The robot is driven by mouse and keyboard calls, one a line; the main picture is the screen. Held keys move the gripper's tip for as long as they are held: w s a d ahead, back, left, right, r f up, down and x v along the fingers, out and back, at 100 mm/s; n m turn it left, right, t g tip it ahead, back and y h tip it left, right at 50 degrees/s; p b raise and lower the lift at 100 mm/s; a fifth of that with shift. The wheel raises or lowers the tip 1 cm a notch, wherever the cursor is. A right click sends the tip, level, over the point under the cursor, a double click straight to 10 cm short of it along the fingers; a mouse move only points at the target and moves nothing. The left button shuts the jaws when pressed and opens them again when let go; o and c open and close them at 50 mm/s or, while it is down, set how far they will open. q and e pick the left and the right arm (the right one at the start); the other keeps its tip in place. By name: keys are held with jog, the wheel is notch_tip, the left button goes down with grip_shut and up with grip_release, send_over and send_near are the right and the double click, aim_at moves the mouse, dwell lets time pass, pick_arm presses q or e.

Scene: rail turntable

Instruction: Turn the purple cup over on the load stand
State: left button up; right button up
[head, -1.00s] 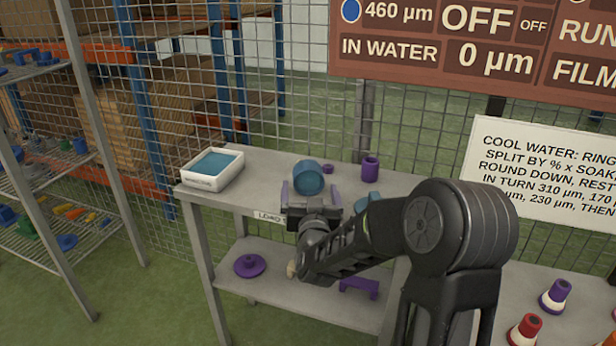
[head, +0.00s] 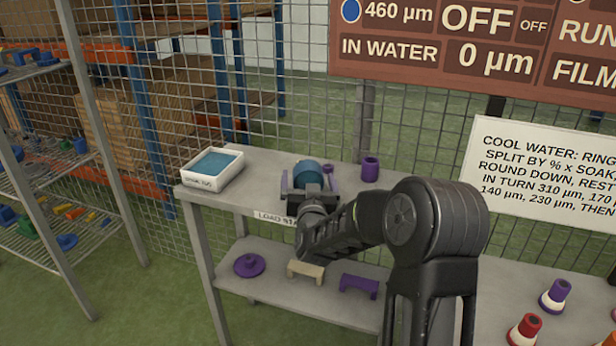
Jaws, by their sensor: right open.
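A small purple cup-like cylinder (head: 370,169) stands upright towards the back right of the load stand's top (head: 265,165). A larger teal cylinder (head: 307,173) lies on its side left of it. My right gripper (head: 309,181) is open, its two purplish fingers on either side of the teal cylinder. I cannot tell whether they touch it. The purple cylinder is apart from this gripper, to its right. A small purple piece (head: 327,169) shows beside the teal cylinder, partly hidden by a finger. My left gripper is not in view.
A white tray with blue-green contents (head: 213,184) sits on the stand's left end. The lower shelf holds a purple disc (head: 249,265), a beige bracket (head: 305,271) and a purple bracket (head: 359,286). Wire mesh (head: 300,90) stands behind. My right arm covers the stand's right part.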

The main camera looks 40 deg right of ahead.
jog(key=shift+c, duration=0.3)
jog(key=c, duration=1.7)
notch_tip(320, 180, up, 10)
jog(key=shift+r+p, duration=0.1)
jog(key=shift+p, duration=0.8)
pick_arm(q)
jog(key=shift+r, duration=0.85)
pick_arm(e)
jog(key=shift+a, duration=0.1)
jog(key=s+a+f+n+y, duration=0.1)
jog(key=a+f+n+y, duration=0.2)
jog(key=a, duration=0.6)
jog(key=s+a+f+n+t+y, duration=0.1)
jog(key=s+a+f+n+y, duration=0.1)
jog(key=a+y, duration=0.5)
jog(key=s+a+f+n+t+y, duration=0.1)
jog(key=a+f+n+y, duration=0.3)
jog(key=a, duration=0.8)
jog(key=shift+s+n+y, duration=0.4)
jog(key=shift+n+y, duration=0.1)
